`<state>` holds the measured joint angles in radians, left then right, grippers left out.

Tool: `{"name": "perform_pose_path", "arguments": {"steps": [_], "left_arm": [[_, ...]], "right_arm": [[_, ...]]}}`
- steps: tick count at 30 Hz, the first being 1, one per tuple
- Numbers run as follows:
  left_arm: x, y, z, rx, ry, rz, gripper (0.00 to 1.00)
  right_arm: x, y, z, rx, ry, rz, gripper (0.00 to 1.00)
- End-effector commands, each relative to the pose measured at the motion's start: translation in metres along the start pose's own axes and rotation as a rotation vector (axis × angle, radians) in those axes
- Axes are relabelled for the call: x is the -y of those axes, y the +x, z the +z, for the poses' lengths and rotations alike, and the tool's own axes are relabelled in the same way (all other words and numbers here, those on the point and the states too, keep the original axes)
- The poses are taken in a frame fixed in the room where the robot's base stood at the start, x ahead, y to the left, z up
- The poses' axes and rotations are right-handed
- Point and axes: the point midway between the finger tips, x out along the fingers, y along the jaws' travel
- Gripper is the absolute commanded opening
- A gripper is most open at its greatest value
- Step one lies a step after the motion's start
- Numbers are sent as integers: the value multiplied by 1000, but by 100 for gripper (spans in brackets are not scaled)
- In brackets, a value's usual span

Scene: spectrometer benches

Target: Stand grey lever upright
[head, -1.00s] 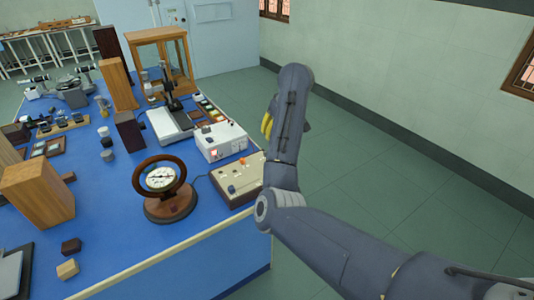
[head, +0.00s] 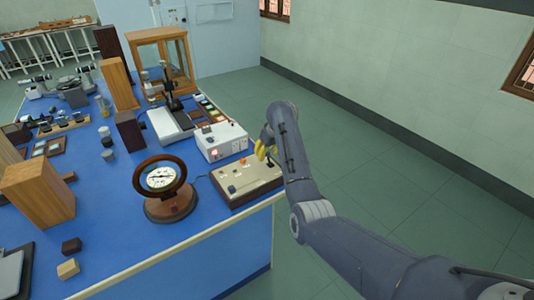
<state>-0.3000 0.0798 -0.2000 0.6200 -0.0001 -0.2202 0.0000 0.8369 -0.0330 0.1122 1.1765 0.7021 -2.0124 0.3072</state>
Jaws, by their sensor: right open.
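A low beige control box (head: 247,180) with a dark base sits at the right edge of the blue bench. Its top carries an orange knob (head: 243,161), a dark blue part (head: 231,189) and several small pale parts. A grey lever cannot be told apart for sure at this size, nor can its tilt. My right gripper (head: 263,150), with yellow fingertips, is open and empty. It hangs close to the box's far right corner, above its top, apart from the orange knob. My left gripper is not in view.
A white instrument box (head: 220,141) with a red light stands just behind the control box. A round dial meter on a wooden stand (head: 166,190) is to its left. Open floor lies to the right.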

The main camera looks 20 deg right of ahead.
Motion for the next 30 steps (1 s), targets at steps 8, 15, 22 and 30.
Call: {"name": "perform_pose_path", "arguments": {"steps": [8,15,22,30], "left_arm": [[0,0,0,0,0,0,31],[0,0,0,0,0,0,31],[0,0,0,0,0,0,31],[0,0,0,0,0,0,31]], "right_arm": [[0,6,0,0,0,1,42],[0,6,0,0,0,1,40],[0,6,0,0,0,0,13],[0,6,0,0,0,0,0]]}}
